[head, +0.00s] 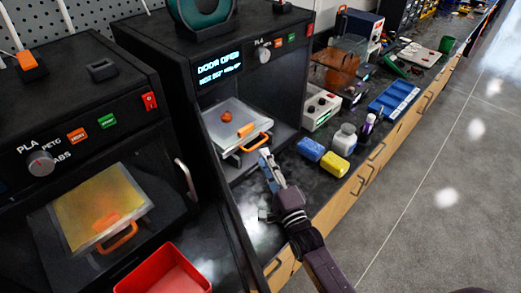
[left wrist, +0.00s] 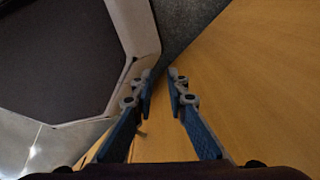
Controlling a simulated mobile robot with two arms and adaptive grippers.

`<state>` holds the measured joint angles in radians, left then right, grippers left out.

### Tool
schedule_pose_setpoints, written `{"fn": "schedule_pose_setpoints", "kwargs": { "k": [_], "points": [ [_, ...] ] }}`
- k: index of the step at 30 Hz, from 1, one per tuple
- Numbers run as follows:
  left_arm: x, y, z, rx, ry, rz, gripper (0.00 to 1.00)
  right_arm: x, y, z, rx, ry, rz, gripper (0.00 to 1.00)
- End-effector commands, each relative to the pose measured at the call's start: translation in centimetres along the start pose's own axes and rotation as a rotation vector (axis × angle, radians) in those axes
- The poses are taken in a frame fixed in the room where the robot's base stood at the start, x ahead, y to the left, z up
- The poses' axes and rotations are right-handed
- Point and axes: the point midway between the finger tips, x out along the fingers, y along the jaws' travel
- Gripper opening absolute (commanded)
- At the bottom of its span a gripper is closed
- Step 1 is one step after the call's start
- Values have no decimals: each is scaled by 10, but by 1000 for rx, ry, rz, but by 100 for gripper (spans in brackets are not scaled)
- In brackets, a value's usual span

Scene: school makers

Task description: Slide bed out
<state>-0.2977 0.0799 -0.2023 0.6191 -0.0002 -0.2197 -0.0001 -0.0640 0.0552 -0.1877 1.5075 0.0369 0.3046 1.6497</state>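The open printer (head: 265,28) at the middle shows "DOOR OPEN" on its display. Inside it lies a pale square bed (head: 222,116) with an orange handle (head: 255,143) on its front edge. A round orange-red piece and a small orange block rest on the bed. My right gripper (head: 265,158) is at the front of this printer, its tips close to the right end of the handle. I cannot tell whether they touch it or how far apart the fingers are. My left gripper (left wrist: 161,78) is open and empty in the left wrist view, near a wooden surface; the head view does not show it.
A second printer (head: 125,98) stands at left with its own yellow bed behind its front. A red bin (head: 163,272) sits in front of it. Right of the open printer are yellow and blue blocks, a white bottle (head: 344,139) and a blue tray (head: 394,99). Floor is clear at right.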

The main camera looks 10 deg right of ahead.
Motion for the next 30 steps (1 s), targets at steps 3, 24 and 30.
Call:
{"fn": "schedule_pose_setpoints", "kwargs": {
  "k": [3,24,30],
  "points": [
    [-4,0,-11,-1,16,0,14,20,-1,0,1,1,0,24],
    [-5,1,4,-3,-6,1,14,41,1,0,-1,1,3,9],
    [-5,0,4,-4,-6,0,14,41,1,0,-1,1,3,0]
  ]
}}
